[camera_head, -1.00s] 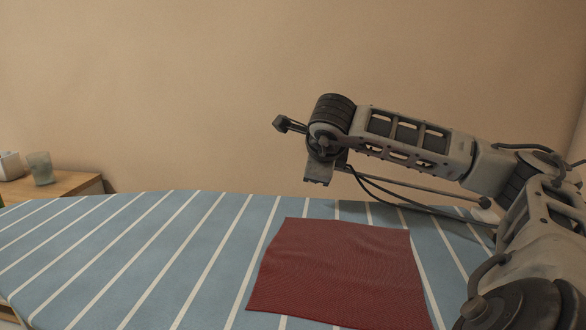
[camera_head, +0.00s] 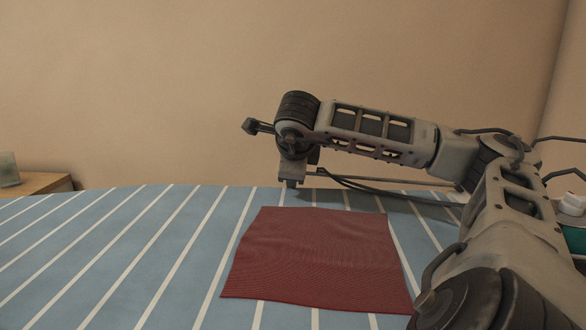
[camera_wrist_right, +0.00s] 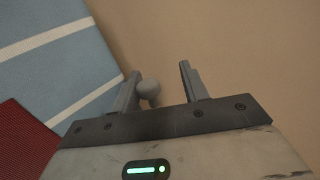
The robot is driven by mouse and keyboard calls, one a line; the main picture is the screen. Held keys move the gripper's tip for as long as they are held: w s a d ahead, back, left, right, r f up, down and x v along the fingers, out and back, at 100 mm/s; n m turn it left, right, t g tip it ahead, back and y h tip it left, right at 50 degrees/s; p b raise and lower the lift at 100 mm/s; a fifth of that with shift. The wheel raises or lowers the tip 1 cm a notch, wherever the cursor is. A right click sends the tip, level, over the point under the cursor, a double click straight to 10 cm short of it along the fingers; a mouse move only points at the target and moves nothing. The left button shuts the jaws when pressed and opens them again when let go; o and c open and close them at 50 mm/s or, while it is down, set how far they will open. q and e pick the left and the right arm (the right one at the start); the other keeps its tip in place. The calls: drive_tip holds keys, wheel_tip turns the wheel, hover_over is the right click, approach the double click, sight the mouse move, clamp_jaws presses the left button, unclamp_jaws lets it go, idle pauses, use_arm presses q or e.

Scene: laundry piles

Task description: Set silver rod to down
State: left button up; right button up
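A thin silver rod (camera_head: 415,182) runs nearly level beyond the far edge of the striped board, partly behind my right arm and a dark cable. Its left end meets the area of my right gripper (camera_head: 291,182), which hangs downward beyond the red cloth. In the right wrist view, the fingers of my right gripper (camera_wrist_right: 160,82) stand apart. A grey rounded knob (camera_wrist_right: 150,90), seemingly the rod's end, sits between them near the left finger; I cannot tell whether they touch. My left gripper is out of view.
A red cloth (camera_head: 318,262) lies flat on the blue-and-white striped board (camera_head: 130,260). A wooden side table (camera_head: 40,182) with a glass (camera_head: 8,168) stands at the left. A white-and-green item (camera_head: 573,222) is at the right edge. The board's left side is clear.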

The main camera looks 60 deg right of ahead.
drive_tip(key=p+v, duration=0.2)
drive_tip(key=v, duration=0.7)
drive_tip(key=shift+d+r, duration=0.1)
use_arm(q)
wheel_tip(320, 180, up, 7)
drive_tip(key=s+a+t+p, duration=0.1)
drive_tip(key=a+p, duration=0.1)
drive_tip(key=p, duration=0.1)
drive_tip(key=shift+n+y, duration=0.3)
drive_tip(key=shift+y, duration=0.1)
use_arm(e)
drive_tip(key=v, duration=0.7)
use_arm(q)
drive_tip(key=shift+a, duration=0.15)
